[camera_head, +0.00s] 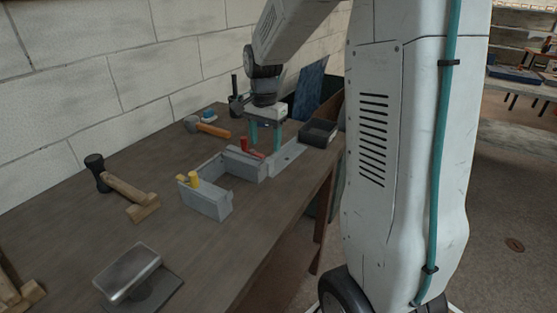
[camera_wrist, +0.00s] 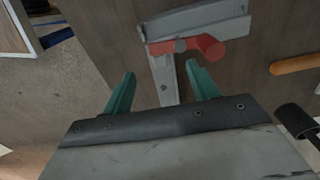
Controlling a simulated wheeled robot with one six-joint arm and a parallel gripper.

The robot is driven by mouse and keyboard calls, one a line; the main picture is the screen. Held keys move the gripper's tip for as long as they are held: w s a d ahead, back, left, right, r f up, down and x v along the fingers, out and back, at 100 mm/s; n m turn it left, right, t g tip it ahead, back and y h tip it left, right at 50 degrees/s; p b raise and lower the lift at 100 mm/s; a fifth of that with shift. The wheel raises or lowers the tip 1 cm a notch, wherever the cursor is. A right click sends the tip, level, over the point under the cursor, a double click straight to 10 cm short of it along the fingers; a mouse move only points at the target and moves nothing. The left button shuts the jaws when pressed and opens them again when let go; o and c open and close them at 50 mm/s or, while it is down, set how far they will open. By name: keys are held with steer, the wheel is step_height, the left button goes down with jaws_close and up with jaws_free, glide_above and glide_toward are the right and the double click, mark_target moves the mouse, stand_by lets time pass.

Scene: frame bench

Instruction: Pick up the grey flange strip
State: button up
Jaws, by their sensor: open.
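The grey flange strip (camera_head: 288,156) lies on the bench near its right edge, beside the grey frame pieces. In the wrist view a grey strip (camera_wrist: 166,88) with a hole runs between the fingers; its near end is hidden behind my gripper. My gripper (camera_head: 265,147) points down over this end of the bench with its teal fingers apart and empty. In the wrist view my gripper (camera_wrist: 160,67) has one finger on each side of the strip; I cannot tell its height above it.
A grey frame piece with yellow pegs (camera_head: 205,196) stands to the left. A dark bin (camera_head: 319,133) sits behind the strip. An orange-handled hammer (camera_head: 208,127), a mallet (camera_head: 120,188) and a metal block (camera_head: 128,273) lie on the bench.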

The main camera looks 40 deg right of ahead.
mark_target(268, 158)
steer(key=shift+w+d+f, duration=0.3)
steer(key=shift+d+f, duration=0.1)
steer(key=shift+f, duration=0.35)
steer(key=f, duration=0.7)
steer(key=shift+w+d, duration=0.15)
steer(key=shift+d, duration=0.1)
jaws_close()
steer(key=shift+r, duration=0.1)
